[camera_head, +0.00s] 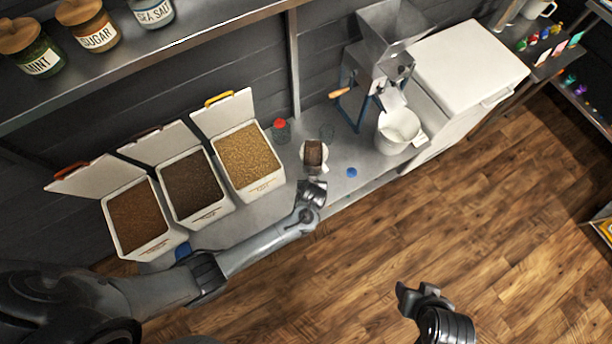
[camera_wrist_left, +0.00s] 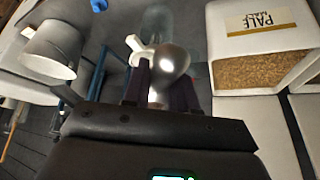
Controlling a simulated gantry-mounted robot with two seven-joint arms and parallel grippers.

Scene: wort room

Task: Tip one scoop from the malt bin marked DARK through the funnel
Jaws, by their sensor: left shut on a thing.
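My left gripper (camera_head: 312,188) is shut on a metal scoop (camera_wrist_left: 174,68). In the head view the scoop's bowl is filled with dark brown grain (camera_head: 314,153), over the counter. A white piece, apparently the funnel (camera_wrist_left: 137,48), shows just beyond the scoop in the left wrist view; the scoop partly hides it. Three open malt bins stand at left: reddish-brown grain (camera_head: 137,215), darkest grain (camera_head: 190,183) in the middle, and pale grain (camera_head: 247,155). Their labels are too small to read in the head view. My right gripper (camera_head: 418,296) is over the floor; its jaw opening is unclear.
A red-lidded glass jar (camera_head: 281,131) stands behind the scoop, and a blue lid (camera_head: 351,172) lies to its right. A grain mill (camera_head: 374,80) and a white bucket (camera_head: 398,130) stand farther right. A shelf with labelled jars (camera_head: 93,28) is at upper left.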

